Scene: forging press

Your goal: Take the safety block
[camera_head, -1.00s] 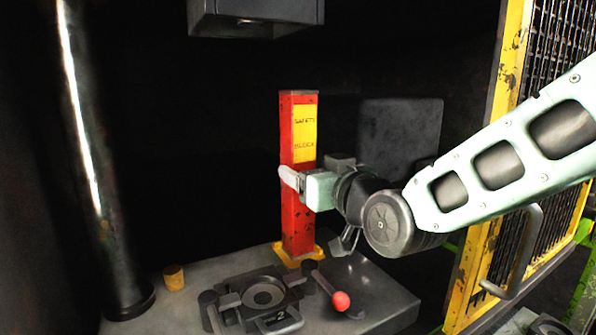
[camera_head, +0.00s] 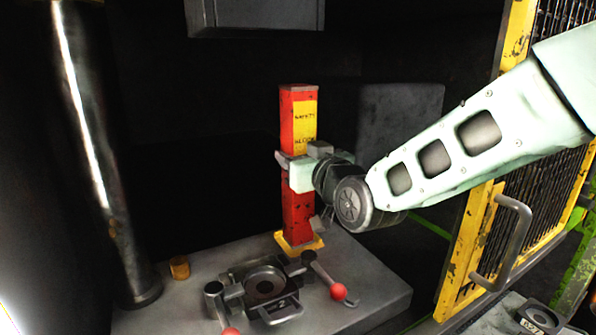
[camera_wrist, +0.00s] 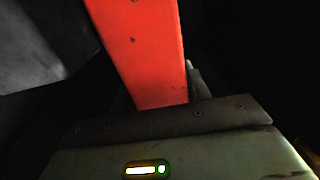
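The safety block (camera_head: 298,205) is a tall red post with a yellow lettered label. It stands upright on a yellow base on the press bed. My gripper (camera_head: 287,160) is at its middle height, just below the label, with a finger reaching past the post's left edge. In the wrist view the red post (camera_wrist: 145,45) rises directly in front of the gripper's palm, and part of a finger (camera_wrist: 195,82) shows beside its right edge. The other finger is hidden, so I cannot tell whether the fingers press on the post.
The press bed (camera_head: 375,290) carries a die with red-knobbed levers (camera_head: 265,285) in front of the post and a small brass cup (camera_head: 179,268) at left. A dark column (camera_head: 95,150) stands left. A yellow mesh guard (camera_head: 485,240) stands right. A grey ram (camera_head: 255,14) hangs above.

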